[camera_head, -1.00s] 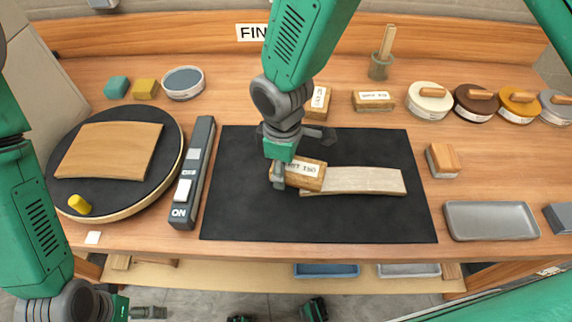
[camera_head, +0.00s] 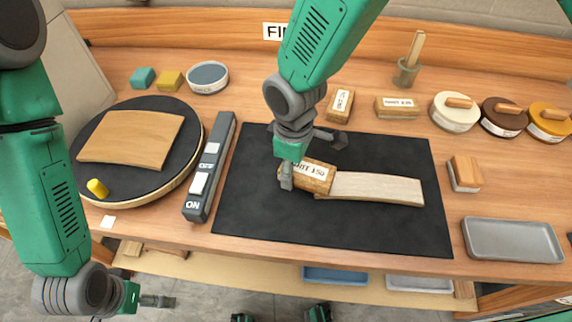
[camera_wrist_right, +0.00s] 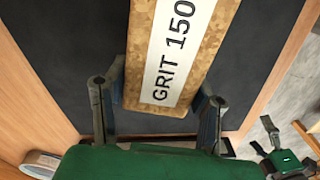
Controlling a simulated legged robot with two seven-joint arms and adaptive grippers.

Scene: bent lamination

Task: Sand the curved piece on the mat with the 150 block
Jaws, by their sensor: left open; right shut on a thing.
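The curved piece (camera_head: 380,188), a pale wooden strip, lies on the black mat (camera_head: 330,235) in the head view. My right gripper (camera_head: 300,172) is shut on the 150 block (camera_head: 318,180), a cork-coloured block labelled GRIT 150. The block is at the strip's left end, which is hidden under or behind it; I cannot tell how firmly they touch. In the right wrist view the block (camera_wrist_right: 140,95) sits between the fingers of my right gripper (camera_wrist_right: 155,110). My left gripper (camera_head: 155,300) is open and empty, low at the left, in front of the table.
Two other labelled blocks (camera_head: 341,104) (camera_head: 397,106) lie behind the mat. A switch box (camera_head: 211,165) and a round disc with a wooden panel (camera_head: 130,140) are left. Lidded jars (camera_head: 455,115), a brush block (camera_head: 465,172) and a grey tray (camera_head: 512,240) are right.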

